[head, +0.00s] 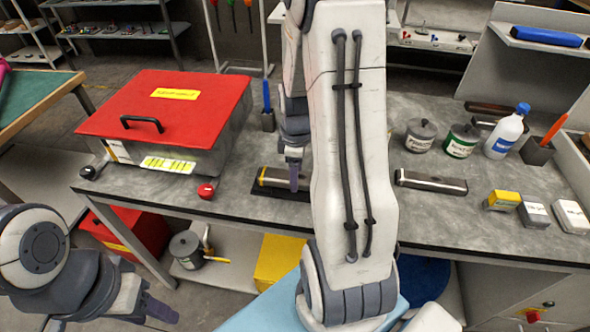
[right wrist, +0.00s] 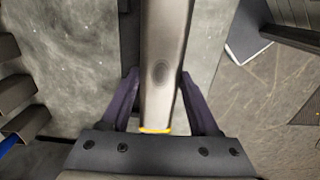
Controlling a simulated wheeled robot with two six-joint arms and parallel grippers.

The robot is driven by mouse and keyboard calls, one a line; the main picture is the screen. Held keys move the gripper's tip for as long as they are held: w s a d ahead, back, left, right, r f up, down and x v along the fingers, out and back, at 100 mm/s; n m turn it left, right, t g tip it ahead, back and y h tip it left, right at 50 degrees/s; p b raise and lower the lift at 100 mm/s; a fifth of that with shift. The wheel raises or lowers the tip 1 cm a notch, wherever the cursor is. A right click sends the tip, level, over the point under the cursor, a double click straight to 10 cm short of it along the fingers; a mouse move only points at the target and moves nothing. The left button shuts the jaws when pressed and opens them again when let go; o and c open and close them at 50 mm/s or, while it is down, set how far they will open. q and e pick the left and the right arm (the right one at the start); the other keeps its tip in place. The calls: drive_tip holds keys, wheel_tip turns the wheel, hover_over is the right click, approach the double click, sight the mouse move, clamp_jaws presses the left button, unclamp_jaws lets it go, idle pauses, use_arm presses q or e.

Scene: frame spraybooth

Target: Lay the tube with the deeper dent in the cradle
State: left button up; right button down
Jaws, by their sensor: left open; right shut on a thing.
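A grey metal tube (right wrist: 165,35) with a yellow band near one end is between the fingers of my right gripper (right wrist: 158,100); the gripper is shut on it. A dark oval dent shows on its upper face in the right wrist view. In the head view this tube (head: 272,177) is at the middle of the bench, over a dark flat base (head: 259,190). I cannot tell if that base is the cradle, or if the tube touches it. A second grey tube (head: 431,181) lies to the right; no dent is clear on it. My left gripper (head: 160,312) is open and empty, low at the left.
A red-lidded box (head: 185,120) stands at the left of the bench (head: 240,208), with a red knob (head: 206,191) before it. Cans (head: 421,135), a white bottle (head: 505,135) and small boxes (head: 503,200) stand at the right. My right arm hides the middle.

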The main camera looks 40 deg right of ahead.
drive_tip(key=shift+w+d, duration=0.6)
drive_tip(key=shift+d, duration=0.1)
drive_tip(key=shift+f+p, duration=0.4)
drive_tip(key=shift+f, duration=1.3)
drive_tip(key=shift+f, duration=0.2)
drive_tip(key=shift+c, duration=0.6)
unclamp_jaws()
wheel_tip(320, 180, up, 12)
drive_tip(key=shift+r, duration=0.2)
